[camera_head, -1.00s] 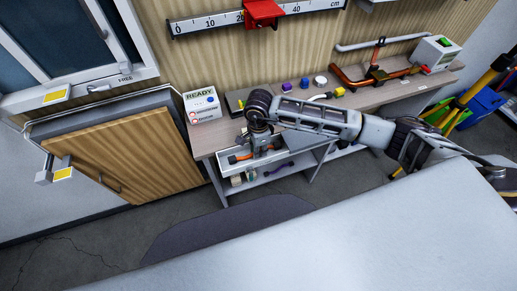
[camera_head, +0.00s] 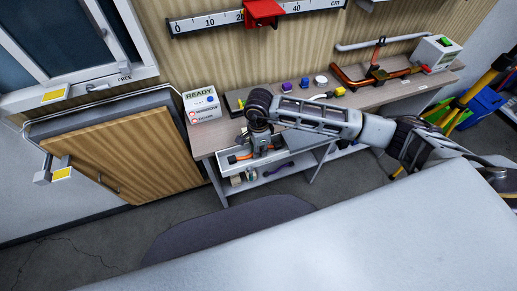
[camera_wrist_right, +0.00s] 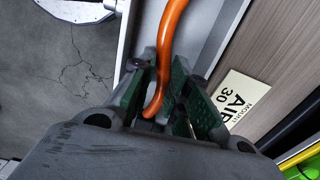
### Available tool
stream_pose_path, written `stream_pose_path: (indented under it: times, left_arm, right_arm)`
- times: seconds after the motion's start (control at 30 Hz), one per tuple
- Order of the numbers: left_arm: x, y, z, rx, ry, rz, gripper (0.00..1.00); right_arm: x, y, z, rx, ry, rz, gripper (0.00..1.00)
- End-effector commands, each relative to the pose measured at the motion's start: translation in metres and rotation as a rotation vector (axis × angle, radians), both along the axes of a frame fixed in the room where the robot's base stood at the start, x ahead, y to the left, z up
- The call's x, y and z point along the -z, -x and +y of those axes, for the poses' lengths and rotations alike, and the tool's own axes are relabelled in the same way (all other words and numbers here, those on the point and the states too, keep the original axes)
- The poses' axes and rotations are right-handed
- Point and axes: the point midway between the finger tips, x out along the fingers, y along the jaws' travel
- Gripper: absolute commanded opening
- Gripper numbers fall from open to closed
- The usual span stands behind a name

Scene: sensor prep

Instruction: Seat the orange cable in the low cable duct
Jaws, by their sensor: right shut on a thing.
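My right gripper (camera_wrist_right: 160,92) is shut on an orange cable (camera_wrist_right: 172,35), which runs between its dark green fingers and up out of the right wrist view. In the head view the right gripper (camera_head: 257,146) points down at a white open tray (camera_head: 283,165) under the bench front. A short orange piece (camera_head: 240,158) shows in the tray beside the gripper. The wrist view shows the cable over the tray's pale inside, next to its white wall (camera_wrist_right: 128,40). I cannot tell which part is the low cable duct. My left gripper is not in view.
A lower shelf (camera_head: 285,172) holds small items. A wooden door panel (camera_head: 125,155) stands left. Yellow legs (camera_head: 470,100) stand right.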

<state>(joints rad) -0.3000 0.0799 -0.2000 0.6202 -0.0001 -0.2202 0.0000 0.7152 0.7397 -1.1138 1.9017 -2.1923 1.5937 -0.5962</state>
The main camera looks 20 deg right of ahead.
Motion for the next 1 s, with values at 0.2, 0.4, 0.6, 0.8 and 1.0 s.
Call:
stream_pose_path:
  times: [0.2,0.4,0.6,0.8,1.0]
  left_arm:
    - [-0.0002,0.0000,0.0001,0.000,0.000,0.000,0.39]
    - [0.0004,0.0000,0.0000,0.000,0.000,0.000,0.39]
    - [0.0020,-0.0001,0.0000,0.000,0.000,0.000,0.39]
    - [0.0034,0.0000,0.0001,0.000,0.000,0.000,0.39]
    - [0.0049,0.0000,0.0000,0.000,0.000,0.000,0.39]
  right_arm:
    - [-0.0004,-0.0002,-0.0001,0.000,0.000,0.000,0.00]
    - [0.0003,-0.0002,-0.0001,0.000,0.000,0.000,0.00]
    - [0.0019,-0.0002,-0.0002,0.000,0.000,0.000,0.00]
    - [0.0033,-0.0002,-0.0001,0.000,0.000,0.000,0.00]
    - [0.0048,-0.0002,-0.0001,0.000,0.000,0.000,0.00]
